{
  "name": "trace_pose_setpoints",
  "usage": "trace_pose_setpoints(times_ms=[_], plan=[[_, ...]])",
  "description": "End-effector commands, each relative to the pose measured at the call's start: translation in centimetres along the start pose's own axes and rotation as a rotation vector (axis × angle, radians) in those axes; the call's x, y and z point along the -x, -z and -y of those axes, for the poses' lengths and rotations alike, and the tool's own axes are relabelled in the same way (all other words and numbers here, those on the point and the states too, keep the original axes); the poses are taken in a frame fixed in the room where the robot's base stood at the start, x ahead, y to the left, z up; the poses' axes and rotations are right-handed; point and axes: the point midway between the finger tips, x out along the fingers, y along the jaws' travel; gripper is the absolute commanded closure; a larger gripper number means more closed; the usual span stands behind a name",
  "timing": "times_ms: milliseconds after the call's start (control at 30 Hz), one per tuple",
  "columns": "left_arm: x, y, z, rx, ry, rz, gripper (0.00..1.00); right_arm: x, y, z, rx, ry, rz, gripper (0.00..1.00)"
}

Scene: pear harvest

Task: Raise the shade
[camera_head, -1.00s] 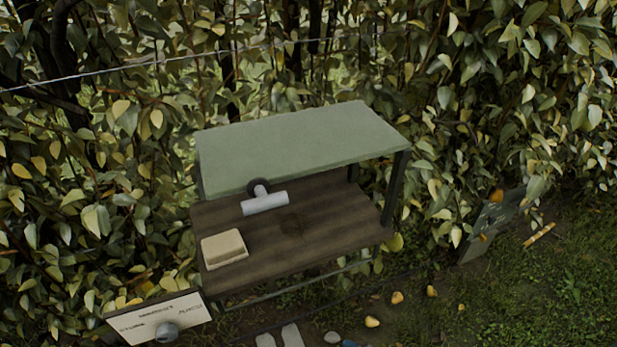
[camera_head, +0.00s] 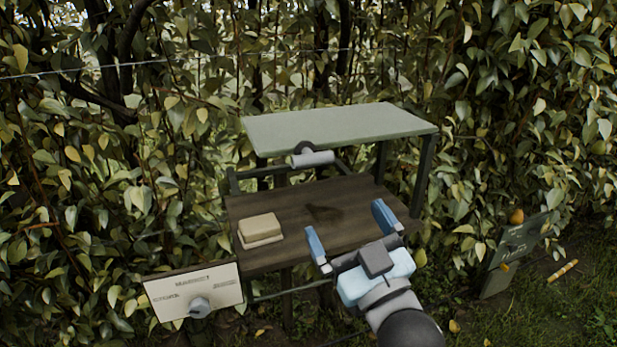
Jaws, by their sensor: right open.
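The shade (camera_head: 340,127) is a pale green flat panel above a dark wooden table (camera_head: 285,212), held on dark posts. A light grey cylindrical handle (camera_head: 312,159) hangs at its front edge, left of the middle. My right gripper (camera_head: 348,232) comes in from the lower right, in front of the table's front edge. Its two blue fingers are spread apart with nothing between them. It is below and to the right of the handle, apart from it. My left gripper is not in view.
A cream block (camera_head: 260,227) lies on the table's left end. A white sign with a grey knob (camera_head: 199,307) stands at the lower left. A dark green board (camera_head: 513,250) leans at the right. Dense leafy hedge surrounds the table; grass is at the lower right.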

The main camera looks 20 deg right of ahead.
Motion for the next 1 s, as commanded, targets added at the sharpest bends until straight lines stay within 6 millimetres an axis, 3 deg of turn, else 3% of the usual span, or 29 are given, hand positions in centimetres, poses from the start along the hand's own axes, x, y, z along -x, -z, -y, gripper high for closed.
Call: trace_pose_setpoints(times_ms=[167,300,600,800,1000], plan=[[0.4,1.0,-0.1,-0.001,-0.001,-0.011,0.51,-2.4,0.3,-0.1,0.002,0.0,-0.003,0.0],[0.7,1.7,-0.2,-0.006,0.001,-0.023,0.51,-5.4,0.3,-0.1,0.004,0.0,-0.002,0.0],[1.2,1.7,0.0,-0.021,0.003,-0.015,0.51,-11.2,0.2,-0.1,0.002,0.0,0.0,0.0],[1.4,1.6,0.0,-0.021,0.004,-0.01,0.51,-13.2,-0.1,0.0,0.001,0.0,0.003,0.0],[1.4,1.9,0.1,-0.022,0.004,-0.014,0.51,-13.6,-0.1,0.0,0.001,0.0,0.002,0.0]])
